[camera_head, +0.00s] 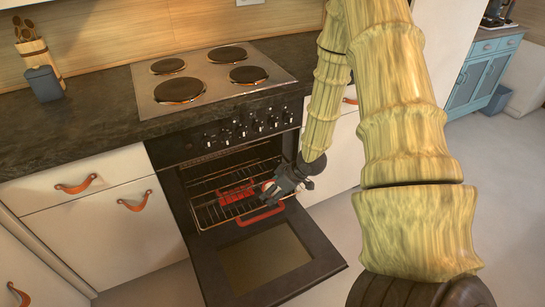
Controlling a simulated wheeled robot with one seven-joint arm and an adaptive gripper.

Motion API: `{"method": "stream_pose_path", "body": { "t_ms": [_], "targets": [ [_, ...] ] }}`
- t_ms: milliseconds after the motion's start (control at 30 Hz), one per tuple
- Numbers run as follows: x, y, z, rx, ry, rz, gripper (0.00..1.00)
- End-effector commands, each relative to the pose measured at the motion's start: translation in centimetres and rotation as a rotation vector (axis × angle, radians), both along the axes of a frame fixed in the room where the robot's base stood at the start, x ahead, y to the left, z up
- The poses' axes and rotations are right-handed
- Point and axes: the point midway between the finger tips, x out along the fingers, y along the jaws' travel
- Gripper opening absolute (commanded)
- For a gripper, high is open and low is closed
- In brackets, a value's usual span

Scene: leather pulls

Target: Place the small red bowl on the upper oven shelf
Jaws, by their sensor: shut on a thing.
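My gripper (271,190) is at the right side of the open oven's mouth, by the wire shelves. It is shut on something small. A small red patch shows at its fingertips and may be the red bowl, but the fingers hide most of it. The upper oven shelf (205,187) is a wire rack inside the oven. A flat red piece (236,194) shows among the racks, left of the gripper; I cannot tell its shape. Whether the held thing touches a shelf cannot be told.
The oven door (270,262) hangs open in front. A red bar (259,216) runs near the oven mouth. Stove knobs (243,131) sit above the opening. White drawers with orange pulls (75,186) flank the left. Floor is free at the right.

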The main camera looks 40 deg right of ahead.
Motion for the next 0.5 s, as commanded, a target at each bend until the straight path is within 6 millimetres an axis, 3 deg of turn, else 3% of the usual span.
{"method": "stream_pose_path", "body": {
  "t_ms": [500],
  "targets": [
    [8.7,2.0,-0.8,-0.001,-0.001,0.002,0.44]
  ]
}}
